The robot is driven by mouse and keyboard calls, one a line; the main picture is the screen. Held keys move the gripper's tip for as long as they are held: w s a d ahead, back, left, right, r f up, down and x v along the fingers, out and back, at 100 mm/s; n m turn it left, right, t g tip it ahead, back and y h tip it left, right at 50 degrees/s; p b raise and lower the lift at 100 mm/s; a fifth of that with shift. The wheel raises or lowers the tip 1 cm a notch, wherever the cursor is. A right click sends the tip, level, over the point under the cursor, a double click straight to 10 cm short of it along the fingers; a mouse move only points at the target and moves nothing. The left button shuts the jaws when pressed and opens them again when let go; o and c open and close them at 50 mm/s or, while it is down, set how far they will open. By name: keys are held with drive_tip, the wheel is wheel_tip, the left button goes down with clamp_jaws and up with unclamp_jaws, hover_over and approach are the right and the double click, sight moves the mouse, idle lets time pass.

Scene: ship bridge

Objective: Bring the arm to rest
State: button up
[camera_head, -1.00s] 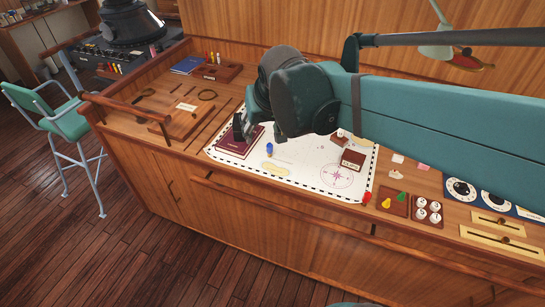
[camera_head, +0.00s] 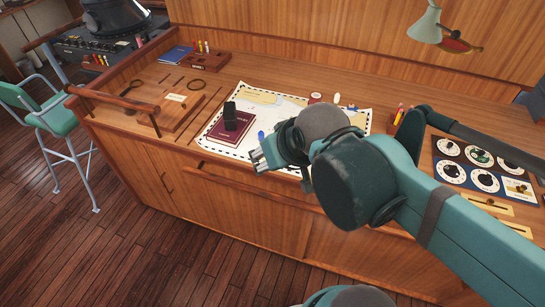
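My gripper (camera_head: 264,157) is near the front edge of the chart desk, at the end of my teal arm (camera_head: 385,175), which reaches in from the right. It is small and seen from the side, so I cannot tell whether its fingers are open. A dark upright block (camera_head: 231,117) stands on the dark red book (camera_head: 230,133), to the left of my gripper and apart from it. A small blue piece (camera_head: 261,136) shows just above the gripper. My arm hides the right part of the chart.
The white chart (camera_head: 270,108) covers the desk's middle. A wooden rail (camera_head: 115,101) and a box (camera_head: 184,107) are at the left. Dial panels (camera_head: 480,165) lie right, beyond my arm. A lamp (camera_head: 426,27) hangs at the back. Open floor (camera_head: 150,255) lies in front.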

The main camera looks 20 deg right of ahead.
idle(0.4)
wheel_tip(320, 180, down, 8)
drive_tip(key=b, duration=0.8)
idle(1.0)
